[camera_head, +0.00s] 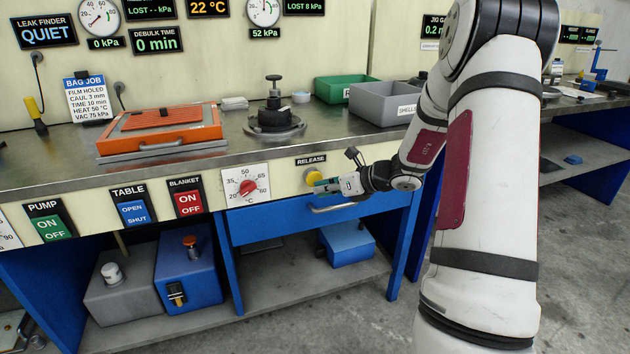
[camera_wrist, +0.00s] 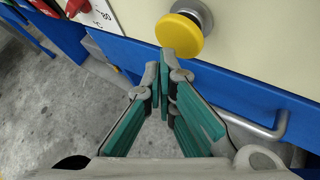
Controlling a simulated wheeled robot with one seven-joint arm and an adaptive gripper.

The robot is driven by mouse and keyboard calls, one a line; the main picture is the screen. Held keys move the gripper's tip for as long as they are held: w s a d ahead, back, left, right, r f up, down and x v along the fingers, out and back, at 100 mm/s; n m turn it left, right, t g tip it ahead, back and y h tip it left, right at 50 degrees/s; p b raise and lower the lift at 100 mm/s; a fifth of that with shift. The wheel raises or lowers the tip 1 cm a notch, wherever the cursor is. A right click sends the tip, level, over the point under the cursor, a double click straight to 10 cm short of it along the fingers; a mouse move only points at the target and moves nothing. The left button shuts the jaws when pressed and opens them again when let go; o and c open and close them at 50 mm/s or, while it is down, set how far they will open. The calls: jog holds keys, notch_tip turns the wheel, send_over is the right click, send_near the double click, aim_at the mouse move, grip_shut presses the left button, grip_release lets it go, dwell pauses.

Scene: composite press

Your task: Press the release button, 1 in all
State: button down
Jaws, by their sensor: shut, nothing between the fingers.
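The yellow round release button (camera_head: 312,176) sits on the cream front panel of the bench, under the RELEASE label (camera_head: 311,160). In the wrist view the button (camera_wrist: 180,36) shows large at the top, on a silver collar. My gripper (camera_head: 322,185) reaches in from the right, close to the button in the head view. In the wrist view my gripper (camera_wrist: 164,68) is shut and empty, its tips just below the button's face. I cannot tell whether they touch the button. The button looks to stand out from its collar.
A temperature dial (camera_head: 246,186) is left of the button, with BLANKET (camera_head: 188,202), TABLE (camera_head: 133,211) and PUMP (camera_head: 50,228) switches farther left. A drawer handle (camera_head: 333,208) is just below my gripper. An orange frame (camera_head: 160,128) and grey bin (camera_head: 384,103) stand on the bench.

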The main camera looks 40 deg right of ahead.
jog(key=shift+w+d, duration=0.2)
jog(key=shift+w, duration=0.55)
dwell(0.8)
jog(key=shift+s, duration=0.15)
dwell(0.3)
jog(key=shift+s+a, duration=0.25)
jog(key=shift+s, duration=0.6)
jog(key=s, duration=0.2)
jog(key=s+a, duration=0.1)
jog(key=s, duration=0.1)
jog(key=shift+s+a, duration=0.2)
jog(key=shift+s, duration=0.2)
dwell(0.5)
